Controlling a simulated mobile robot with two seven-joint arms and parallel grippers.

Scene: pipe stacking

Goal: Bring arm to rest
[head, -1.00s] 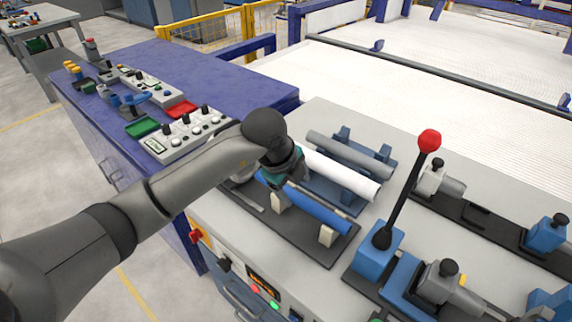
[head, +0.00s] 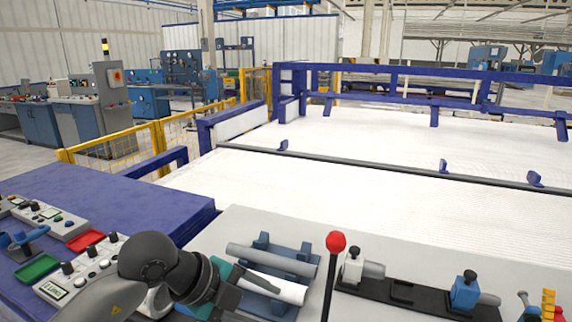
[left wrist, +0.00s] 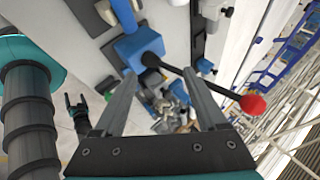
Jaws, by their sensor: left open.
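My left gripper (head: 240,292) reaches in from the lower left of the head view, above the grey bench top. In the left wrist view its two fingers (left wrist: 160,100) stand apart with nothing between them. A white pipe (head: 285,290) lies just right of the gripper and is partly covered by it. A grey pipe (head: 265,258) lies behind on the blue rack (head: 305,253). In the left wrist view a small dark two-pronged shape (left wrist: 77,107) at the left may be my right gripper; its state is unclear.
A lever with a red knob (head: 336,242) rises right of the pipes; the knob also shows in the left wrist view (left wrist: 253,104). Clamps (head: 360,266) stand at the right. A control panel (head: 85,268) is at the left. A wide white surface (head: 400,205) lies behind.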

